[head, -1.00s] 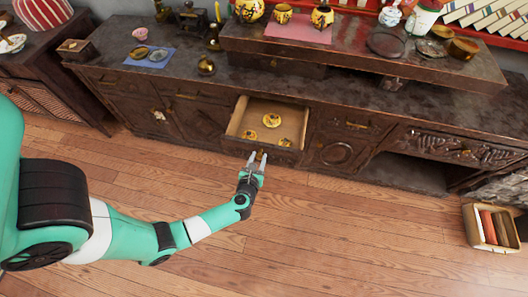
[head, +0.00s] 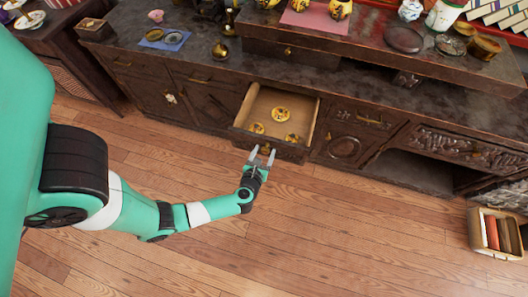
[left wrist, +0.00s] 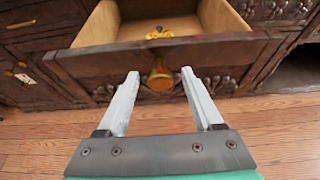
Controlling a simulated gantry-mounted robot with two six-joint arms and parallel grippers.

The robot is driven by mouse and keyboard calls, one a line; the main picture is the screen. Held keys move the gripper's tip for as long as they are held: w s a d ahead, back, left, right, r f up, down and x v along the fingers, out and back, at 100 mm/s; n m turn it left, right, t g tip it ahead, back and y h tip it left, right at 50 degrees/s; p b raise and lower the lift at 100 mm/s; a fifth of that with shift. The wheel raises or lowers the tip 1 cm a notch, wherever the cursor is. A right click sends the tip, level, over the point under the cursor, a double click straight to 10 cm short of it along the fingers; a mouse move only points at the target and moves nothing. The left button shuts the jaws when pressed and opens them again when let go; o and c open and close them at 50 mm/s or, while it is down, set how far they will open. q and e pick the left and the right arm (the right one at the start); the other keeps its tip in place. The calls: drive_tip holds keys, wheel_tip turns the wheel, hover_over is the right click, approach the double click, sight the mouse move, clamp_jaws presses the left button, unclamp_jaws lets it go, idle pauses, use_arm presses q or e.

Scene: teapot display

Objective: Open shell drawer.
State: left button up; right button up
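A drawer (head: 262,108) in the middle of the dark wooden cabinet stands pulled out. In the left wrist view the open fingers (left wrist: 160,74) stand on either side of a brass knob (left wrist: 160,77) on the drawer front (left wrist: 220,52), with gaps visible. To the right are a drawer with a small handle (head: 368,121) and a wide carved drawer (head: 450,147), both closed. My right gripper is out of view.
The wood floor (head: 330,230) in front of the cabinet is clear. A box of coloured items (head: 495,232) stands on the floor at right. Pots and dishes stand on the cabinet top and raised shelf. An open recess (head: 410,172) lies below the carved drawer.

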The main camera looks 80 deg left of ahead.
use_arm(q)
drive_tip(key=p+v, duration=0.4)
drive_tip(key=v, duration=0.7)
drive_tip(key=shift+d, duration=0.25)
drive_tip(key=shift+s+r, duration=0.15)
